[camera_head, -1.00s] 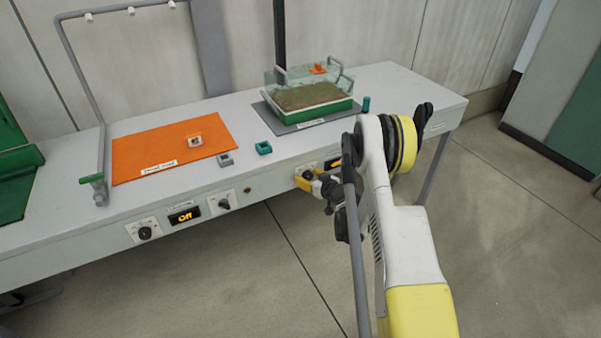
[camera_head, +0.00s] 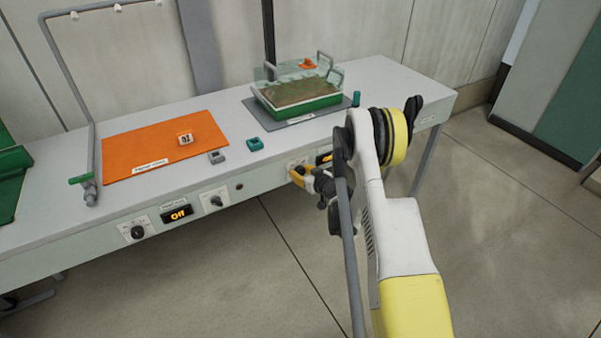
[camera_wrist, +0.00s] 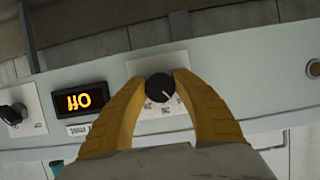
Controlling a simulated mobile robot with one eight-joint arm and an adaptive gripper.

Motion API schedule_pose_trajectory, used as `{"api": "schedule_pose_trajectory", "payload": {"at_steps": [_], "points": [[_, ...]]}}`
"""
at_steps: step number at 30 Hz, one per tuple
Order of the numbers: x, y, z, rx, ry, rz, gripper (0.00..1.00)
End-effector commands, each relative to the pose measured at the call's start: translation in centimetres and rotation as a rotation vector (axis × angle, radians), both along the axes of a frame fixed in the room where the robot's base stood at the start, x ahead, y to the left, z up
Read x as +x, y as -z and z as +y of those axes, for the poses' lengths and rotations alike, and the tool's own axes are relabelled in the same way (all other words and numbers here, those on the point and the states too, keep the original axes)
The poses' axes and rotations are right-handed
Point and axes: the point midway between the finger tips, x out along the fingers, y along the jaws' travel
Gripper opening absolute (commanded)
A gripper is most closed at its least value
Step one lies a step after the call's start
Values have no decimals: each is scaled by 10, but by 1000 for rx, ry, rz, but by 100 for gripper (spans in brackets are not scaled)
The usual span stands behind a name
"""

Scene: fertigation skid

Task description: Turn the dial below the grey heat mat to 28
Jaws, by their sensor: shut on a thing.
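The grey heat mat (camera_head: 260,116) lies on the bench under a green tray (camera_head: 305,104) with a clear cover. The black dial (camera_wrist: 161,87) below it sits on a white scale plate (camera_wrist: 146,68) on the bench's front panel. My gripper (camera_head: 298,175) is at this panel, its yellow fingers shut on the dial from both sides in the wrist view (camera_wrist: 160,85). That view is upside down. The dial's white pointer mark faces lower right there; the scale numbers are too small or covered to read.
A switch (camera_wrist: 12,114) sits beyond the display. The orange mat (camera_head: 150,145) has its own dial (camera_head: 137,232), Off display (camera_head: 177,213) and switch (camera_head: 215,201) to the left. Small grey (camera_head: 216,157) and teal (camera_head: 255,144) blocks lie on the bench. The floor in front is clear.

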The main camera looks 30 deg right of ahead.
Motion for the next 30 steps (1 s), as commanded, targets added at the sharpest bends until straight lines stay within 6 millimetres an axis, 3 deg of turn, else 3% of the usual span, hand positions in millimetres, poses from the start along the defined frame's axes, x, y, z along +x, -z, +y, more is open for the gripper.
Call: {"api": "schedule_pose_trajectory", "payload": {"at_steps": [17, 30], "points": [[1, -1, 0, 105, 1, 3, 3], [1, -1, 0, 486, 1, 15, 3]]}}
